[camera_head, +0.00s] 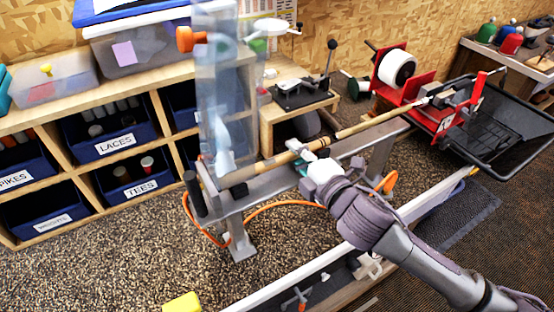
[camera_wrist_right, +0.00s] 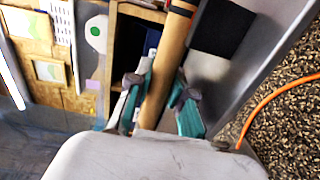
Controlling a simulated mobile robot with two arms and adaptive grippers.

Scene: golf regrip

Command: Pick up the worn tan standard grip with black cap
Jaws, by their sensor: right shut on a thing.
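A long tan grip (camera_head: 268,162) lies over the grey metal bench in the head view, in line with a thin tan shaft reaching toward the red machine at upper right. My right gripper (camera_head: 302,160) is closed around the tan piece. In the right wrist view the tan grip (camera_wrist_right: 168,62) runs between the teal fingertips of my right gripper (camera_wrist_right: 160,103), with a dark band near the top edge. I cannot make out a black cap on its end. My left gripper is not in view.
The grey bench (camera_head: 348,146) stands under the grip, with an orange hose (camera_head: 275,204) below. A translucent upright column (camera_head: 217,90) rises by its left end. Shelves with blue bins (camera_head: 108,140) stand at left; a black tray (camera_head: 500,125) is at right.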

